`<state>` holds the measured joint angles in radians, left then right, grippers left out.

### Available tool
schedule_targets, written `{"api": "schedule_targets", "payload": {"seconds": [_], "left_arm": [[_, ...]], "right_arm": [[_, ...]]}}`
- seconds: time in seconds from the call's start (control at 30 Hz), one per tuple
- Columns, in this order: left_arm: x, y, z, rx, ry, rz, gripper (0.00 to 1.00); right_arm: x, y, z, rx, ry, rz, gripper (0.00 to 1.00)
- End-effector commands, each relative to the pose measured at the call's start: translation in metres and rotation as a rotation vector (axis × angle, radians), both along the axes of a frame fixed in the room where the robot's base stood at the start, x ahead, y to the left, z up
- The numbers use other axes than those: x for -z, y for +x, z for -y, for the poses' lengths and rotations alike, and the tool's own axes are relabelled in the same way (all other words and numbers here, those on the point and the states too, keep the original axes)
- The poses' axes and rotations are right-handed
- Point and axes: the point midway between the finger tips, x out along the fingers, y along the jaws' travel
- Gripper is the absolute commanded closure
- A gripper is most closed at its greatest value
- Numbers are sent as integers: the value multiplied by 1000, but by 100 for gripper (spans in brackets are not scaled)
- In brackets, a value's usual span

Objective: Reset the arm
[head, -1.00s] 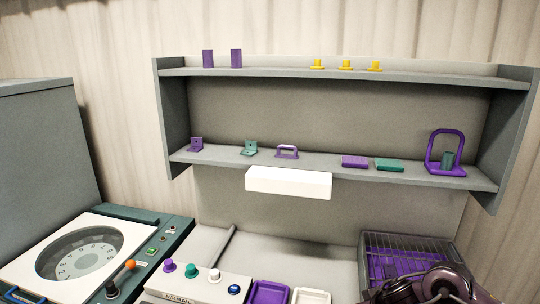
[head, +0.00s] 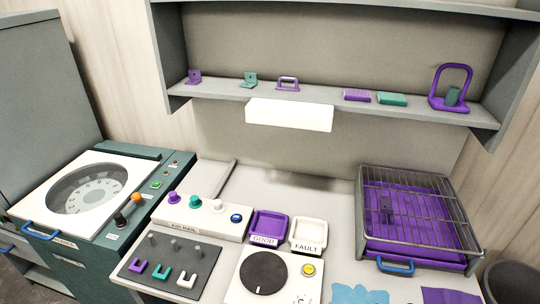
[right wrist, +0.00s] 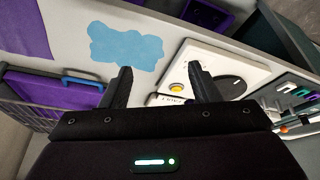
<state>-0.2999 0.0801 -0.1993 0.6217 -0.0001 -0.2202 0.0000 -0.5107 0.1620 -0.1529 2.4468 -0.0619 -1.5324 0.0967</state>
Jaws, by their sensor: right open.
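My right gripper (right wrist: 162,78) shows in the right wrist view with its two dark fingers apart and nothing between them. Below and past the fingers lie a light blue cloth-like patch (right wrist: 126,46) and a white panel with a yellow button (right wrist: 176,88) and a black dial (right wrist: 225,87). Neither arm shows in the head view. My left gripper is in no view.
In the head view, a wire-topped basket with a purple inside (head: 420,247) stands at the right of the bench. A purple GOOD tray (head: 269,228) and a white FAULT tray (head: 308,234) sit mid-bench. A shelf (head: 330,105) holds small parts above. A machine with a round window (head: 88,190) stands left.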

Motion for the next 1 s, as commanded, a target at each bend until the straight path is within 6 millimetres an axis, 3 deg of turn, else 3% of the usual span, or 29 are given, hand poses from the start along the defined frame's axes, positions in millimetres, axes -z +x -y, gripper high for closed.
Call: {"api": "schedule_targets", "payload": {"seconds": [0.1,0.37,0.57,0.67,0.77,0.87,1.0], "left_arm": [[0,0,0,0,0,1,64],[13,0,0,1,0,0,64],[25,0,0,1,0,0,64],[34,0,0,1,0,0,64],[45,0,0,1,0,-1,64],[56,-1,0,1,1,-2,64],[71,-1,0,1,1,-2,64]], "right_arm": [[7,-29,13,27,6,-87,44],[88,-12,10,16,0,-109,44],[167,-8,9,12,-1,-133,44],[222,-12,9,9,-3,-151,44],[292,-24,10,5,-5,-175,44],[364,-47,13,1,-8,-197,44],[452,-93,20,-6,-13,-230,44]]}}
